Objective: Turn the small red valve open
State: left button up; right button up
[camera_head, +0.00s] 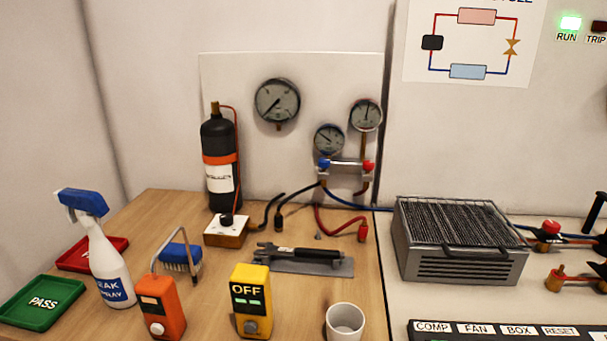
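Several red parts could be the small red valve. A red knob (369,166) sits on the right end of the gauge manifold (345,170), opposite a blue knob (323,165) on the left end. Another red knob (550,228) tops a brass fitting on the pipe right of the finned unit. Neither of my grippers is in view.
Two small gauges sit above the manifold, and a larger gauge (277,101) hangs to their left. A black cylinder (218,165), spray bottle (103,250), yellow OFF meter (250,302) and white cup (345,322) stand on the wooden bench. The finned unit (460,268) stands right.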

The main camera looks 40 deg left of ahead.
aim_at(368, 166)
jog(key=u, duration=1.55)
jog(key=k, duration=0.55)
jog(key=z, duration=0.55)
jog(key=i, duration=0.35)
